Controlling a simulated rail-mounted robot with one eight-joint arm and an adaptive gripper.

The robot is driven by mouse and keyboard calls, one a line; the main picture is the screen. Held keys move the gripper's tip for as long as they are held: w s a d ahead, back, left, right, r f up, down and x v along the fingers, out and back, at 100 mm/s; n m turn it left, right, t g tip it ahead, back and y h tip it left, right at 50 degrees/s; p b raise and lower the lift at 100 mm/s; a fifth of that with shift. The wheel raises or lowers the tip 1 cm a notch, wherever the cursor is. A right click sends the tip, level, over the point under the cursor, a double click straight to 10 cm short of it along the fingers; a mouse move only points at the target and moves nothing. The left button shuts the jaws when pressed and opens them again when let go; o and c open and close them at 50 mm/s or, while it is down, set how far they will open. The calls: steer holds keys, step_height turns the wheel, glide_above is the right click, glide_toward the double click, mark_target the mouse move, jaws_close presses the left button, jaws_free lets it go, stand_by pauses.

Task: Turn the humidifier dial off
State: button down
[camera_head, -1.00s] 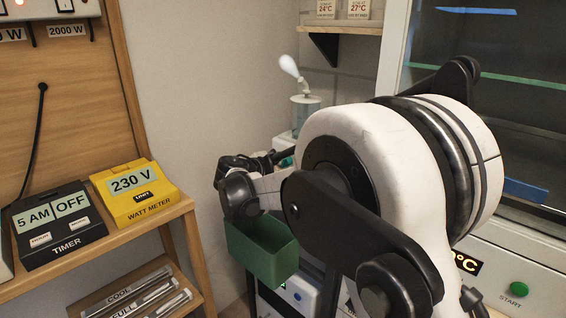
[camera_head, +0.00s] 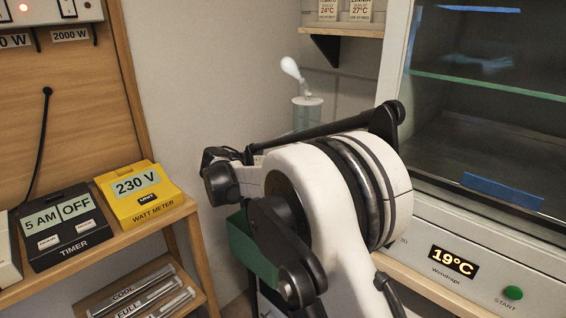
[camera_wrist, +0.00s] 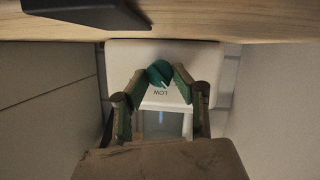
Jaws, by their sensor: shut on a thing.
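The humidifier (camera_wrist: 128,62) is a white box in the wrist view, with a teal dial (camera_wrist: 159,73) on its face. A "LOW" label shows upside down next to the dial, and a white pointer mark is on the dial. My gripper (camera_wrist: 161,78) has its two fingers closed around the dial from both sides. In the head view, the humidifier's clear tank (camera_head: 307,112) stands by the back wall with a white plume above it. My arm hides the dial and my fingertips in that view.
A shelf at left holds the timer (camera_head: 62,226) and the yellow watt meter (camera_head: 140,196). A glass-fronted cabinet (camera_head: 480,250) reading 19°C stands close at right. A wooden edge (camera_wrist: 230,25) crosses the top of the wrist view.

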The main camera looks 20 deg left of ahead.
steer(key=shift+a+n+h, duration=0.1)
steer(key=shift+n+h, duration=0.5)
steer(key=shift+n, duration=0.5)
steer(key=c, duration=1.4)
jaws_free()
steer(key=v, duration=1.2)
steer(key=shift+w+a, duration=0.1)
steer(key=shift+r, duration=0.1)
